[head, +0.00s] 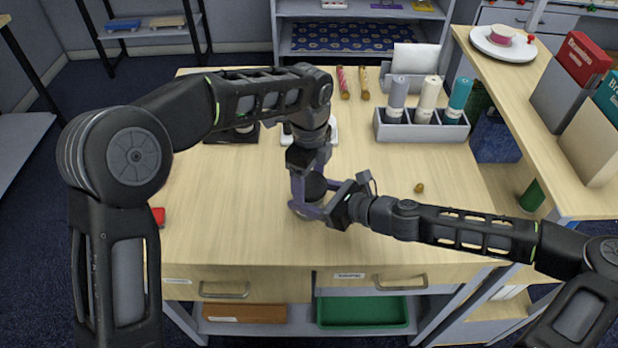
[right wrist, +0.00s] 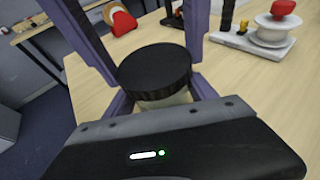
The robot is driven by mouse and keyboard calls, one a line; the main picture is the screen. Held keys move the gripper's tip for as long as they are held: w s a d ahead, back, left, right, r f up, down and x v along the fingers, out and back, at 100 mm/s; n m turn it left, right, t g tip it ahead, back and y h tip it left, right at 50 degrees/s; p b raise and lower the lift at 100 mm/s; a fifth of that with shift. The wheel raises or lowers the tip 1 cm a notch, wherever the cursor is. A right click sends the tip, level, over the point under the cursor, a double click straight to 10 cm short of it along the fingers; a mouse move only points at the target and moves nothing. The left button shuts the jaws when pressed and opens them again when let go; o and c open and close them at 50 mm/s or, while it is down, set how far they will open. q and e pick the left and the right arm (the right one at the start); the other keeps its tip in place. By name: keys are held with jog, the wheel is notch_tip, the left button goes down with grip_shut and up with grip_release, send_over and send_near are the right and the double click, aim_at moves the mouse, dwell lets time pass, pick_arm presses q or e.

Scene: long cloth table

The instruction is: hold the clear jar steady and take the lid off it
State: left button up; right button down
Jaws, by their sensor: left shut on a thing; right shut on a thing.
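The clear jar (right wrist: 168,100) stands upright on the table, and little of its pale body shows below the lid. The round black lid (right wrist: 154,68) sits on top of it; it also shows as a dark disc in the head view (head: 316,185). My right gripper (head: 312,209) comes in low from the right and is shut around the jar's body. My left gripper (head: 310,188) points down from above, its purple fingers on either side of the lid, shut on it. The arms and fingers hide most of the jar in the head view.
A small brown thing (head: 419,188) lies right of my right gripper. A red item (head: 158,216) is at the left edge. Behind my left arm is a white board (right wrist: 253,42). The front table is clear.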

pick_arm(q)
jog(key=o, duration=1.5)
jog(key=shift+o, duration=0.2)
jog(key=shift+r, duration=2.3)
jog(key=shift+c, duration=0.3)
